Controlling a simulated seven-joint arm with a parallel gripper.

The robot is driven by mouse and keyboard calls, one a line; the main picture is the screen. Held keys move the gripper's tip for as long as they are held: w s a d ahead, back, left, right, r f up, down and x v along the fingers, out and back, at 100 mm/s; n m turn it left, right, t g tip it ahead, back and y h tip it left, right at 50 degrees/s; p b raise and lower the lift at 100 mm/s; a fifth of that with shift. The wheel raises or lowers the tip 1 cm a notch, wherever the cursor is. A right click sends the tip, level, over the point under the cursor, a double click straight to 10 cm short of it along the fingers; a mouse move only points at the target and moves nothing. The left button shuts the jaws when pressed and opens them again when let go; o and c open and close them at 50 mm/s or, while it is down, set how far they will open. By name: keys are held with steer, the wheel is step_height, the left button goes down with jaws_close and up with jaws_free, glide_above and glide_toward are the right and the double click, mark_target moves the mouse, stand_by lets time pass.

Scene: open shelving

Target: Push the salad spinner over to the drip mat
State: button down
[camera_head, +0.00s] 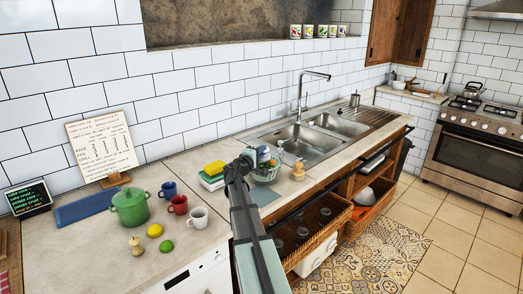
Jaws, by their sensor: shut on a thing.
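The salad spinner (266,175), a clear greenish bowl with something grey-blue and a brownish part at its top, stands on the counter just left of the sink. My gripper (249,158) is at its left side, shut on it; the fingertips are small and partly hidden by my arm. A flat dark blue-grey mat (264,195) lies at the counter's front, right by the bowl, partly covered by my arm. A blue flat mat (84,207) lies at the far left by the wall. I cannot tell for certain which one is the drip mat.
Sponges (213,175) sit just left of my gripper. A wooden knobbed item (298,170) stands close right of the bowl, before the sink (318,140). A green pot (131,206), several mugs, a lemon and a lime occupy the left counter. The counter's front edge is near.

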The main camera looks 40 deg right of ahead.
steer(key=s+a, duration=0.8)
steer(key=a, duration=0.1)
steer(key=shift+s+a, duration=0.25)
steer(key=shift+s, duration=0.15)
stand_by(0.4)
steer(key=c, duration=1.1)
jaws_free()
steer(key=shift+o, duration=0.2)
steer(key=shift+a, duration=0.1)
steer(key=v, duration=1.3)
steer(key=shift+s+a, duration=0.15)
steer(key=shift+a, duration=0.15)
